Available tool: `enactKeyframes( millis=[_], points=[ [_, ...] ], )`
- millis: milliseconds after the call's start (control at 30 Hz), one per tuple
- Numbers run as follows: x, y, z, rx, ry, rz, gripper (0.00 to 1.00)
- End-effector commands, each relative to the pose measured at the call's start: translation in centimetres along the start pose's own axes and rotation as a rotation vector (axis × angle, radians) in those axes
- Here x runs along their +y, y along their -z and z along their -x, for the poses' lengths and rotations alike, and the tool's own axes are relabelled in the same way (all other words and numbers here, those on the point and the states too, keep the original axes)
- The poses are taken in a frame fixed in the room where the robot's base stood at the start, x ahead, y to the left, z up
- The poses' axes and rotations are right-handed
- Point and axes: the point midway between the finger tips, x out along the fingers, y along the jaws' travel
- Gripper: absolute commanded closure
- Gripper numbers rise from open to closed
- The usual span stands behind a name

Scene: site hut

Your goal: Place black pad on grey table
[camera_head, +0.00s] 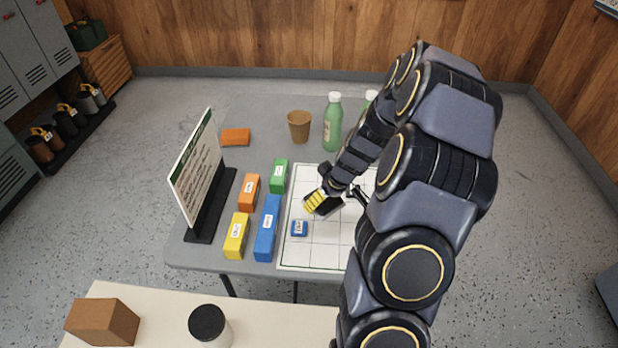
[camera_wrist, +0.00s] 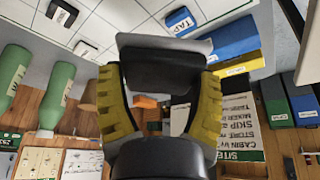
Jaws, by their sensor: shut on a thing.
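The black pad shows as a dark piece (camera_head: 328,208) just beyond the yellow fingers in the head view, partly covered by my arm. In the wrist view the black pad (camera_wrist: 163,72) sits between both yellow fingers. My gripper (camera_head: 315,202) is shut on it; the gripper (camera_wrist: 163,95) fills the middle of the wrist view. The pad is over the white gridded sheet (camera_head: 320,259), and I cannot tell how high. The grey table (camera_head: 263,115) lies beneath, with bare surface at its back and left.
Blue (camera_head: 267,230), yellow (camera_head: 236,237), orange (camera_head: 249,192) and green (camera_head: 279,176) blocks stand left. A sign (camera_head: 197,175), brown cup (camera_head: 299,126) and green bottle (camera_head: 332,122) also stand on the table.

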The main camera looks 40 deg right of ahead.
Motion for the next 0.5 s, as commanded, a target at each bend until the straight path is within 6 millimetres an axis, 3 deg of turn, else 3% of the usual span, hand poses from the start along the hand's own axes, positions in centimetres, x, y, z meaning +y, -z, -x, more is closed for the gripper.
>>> enactKeyframes(
  millis=[367, 500],
  points=[
    [4.4, 4.2, -5.3, 0.000, -0.004, 0.006, 0.65],
    [5.5, 4.6, -8.1, -0.002, 0.000, 0.004, 0.65]
  ],
)
